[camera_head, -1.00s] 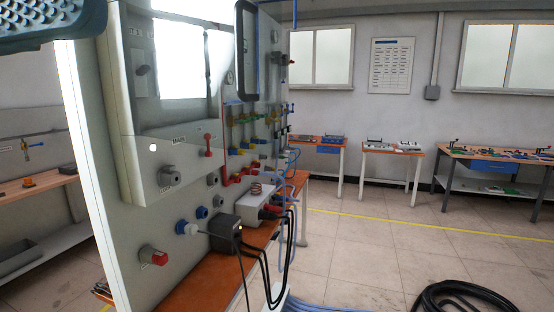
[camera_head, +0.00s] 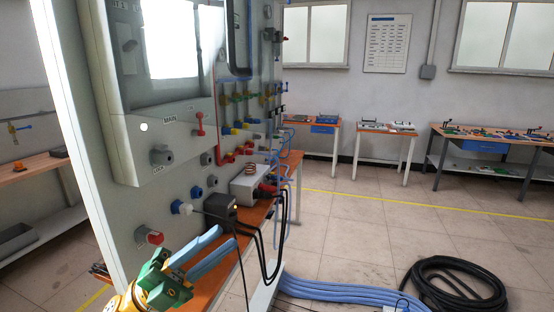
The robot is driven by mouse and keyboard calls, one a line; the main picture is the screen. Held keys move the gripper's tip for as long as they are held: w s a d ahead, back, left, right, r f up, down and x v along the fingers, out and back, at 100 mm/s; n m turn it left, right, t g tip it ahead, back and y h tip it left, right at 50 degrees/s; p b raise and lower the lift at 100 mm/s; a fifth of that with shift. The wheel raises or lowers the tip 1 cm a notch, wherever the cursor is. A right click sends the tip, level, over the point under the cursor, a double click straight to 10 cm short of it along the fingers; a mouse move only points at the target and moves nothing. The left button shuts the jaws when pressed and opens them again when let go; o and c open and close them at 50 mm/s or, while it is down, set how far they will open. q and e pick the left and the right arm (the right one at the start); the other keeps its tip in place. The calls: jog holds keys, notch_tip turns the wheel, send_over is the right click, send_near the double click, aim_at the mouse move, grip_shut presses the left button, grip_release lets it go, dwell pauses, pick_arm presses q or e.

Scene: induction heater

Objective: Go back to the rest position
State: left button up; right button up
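My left gripper (camera_head: 228,238) is at the bottom left, with a green and yellow body and two light-blue fingers pointing up and right. The fingers look slightly apart, with nothing visible between them. It is in front of the lower part of the grey control panel (camera_head: 120,215), below the red-and-grey switch (camera_head: 149,236). I cannot tell the exact distance to the panel. My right gripper is not in view.
A dark box (camera_head: 220,207) and a grey box with a copper coil (camera_head: 250,185) sit on the orange bench, with black cables hanging down. Blue hoses (camera_head: 340,291) and a coiled black hose (camera_head: 455,285) lie on the floor. Open floor lies at right.

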pick_arm(q)
jog(key=w+a+f+n+t+y, duration=0.2)
jog(key=w+a+n+t+y, duration=0.65)
jog(key=n+y, duration=0.45)
jog(key=w+a+f+n+t+y, duration=0.3)
jog(key=w+a+n+t+y, duration=0.5)
jog(key=n+y, duration=0.5)
notch_tip(320, 180, down, 24)
jog(key=s+n+g, duration=0.3)
jog(key=n+g, duration=0.2)
jog(key=g, duration=0.2)
jog(key=s+d+f+g, duration=0.2)
jog(key=s+f+g, duration=0.2)
jog(key=s+f, duration=0.75)
jog(key=s+d+f+g, duration=0.25)
jog(key=s+f, duration=0.65)
jog(key=f, duration=0.5)
jog(key=s+d+f+g, duration=0.1)
jog(key=s+f+g, duration=0.2)
jog(key=s, duration=1)
jog(key=s+d+f+g+b, duration=0.1)
jog(key=s+f+g, duration=0.2)
jog(key=s, duration=1.1)
notch_tip(320, 180, down, 3)
jog(key=shift+d+f+g+h, duration=0.15)
jog(key=shift+d+g+h, duration=0.25)
jog(key=shift+w, duration=0.1)
